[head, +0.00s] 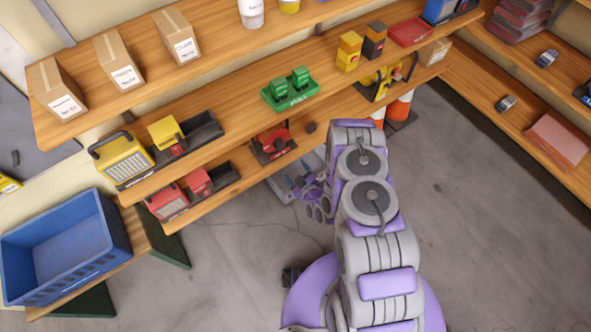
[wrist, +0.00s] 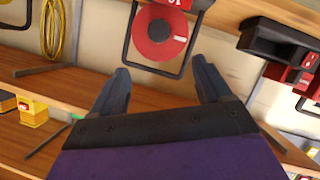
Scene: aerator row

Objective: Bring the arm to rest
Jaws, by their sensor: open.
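My arm stretches from the lower right of the head view toward the wooden shelves, a purple and grey chain of links. In the wrist view my gripper (wrist: 160,88) is open, with its two dark fingers apart and nothing between them. Beyond the fingertips is a red round device (wrist: 158,40) in a black frame, apart from the fingers as far as I can tell. In the head view my gripper is mostly hidden behind the arm and close to the lower shelf.
Wooden shelves (head: 225,139) hold cartons, a green tray (head: 290,95), a yellow lamp (head: 122,159) and a red device (head: 273,143). A blue crate (head: 65,245) sits at lower left. Orange cones (head: 399,108) stand near the arm. The grey floor (head: 490,220) at right is clear.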

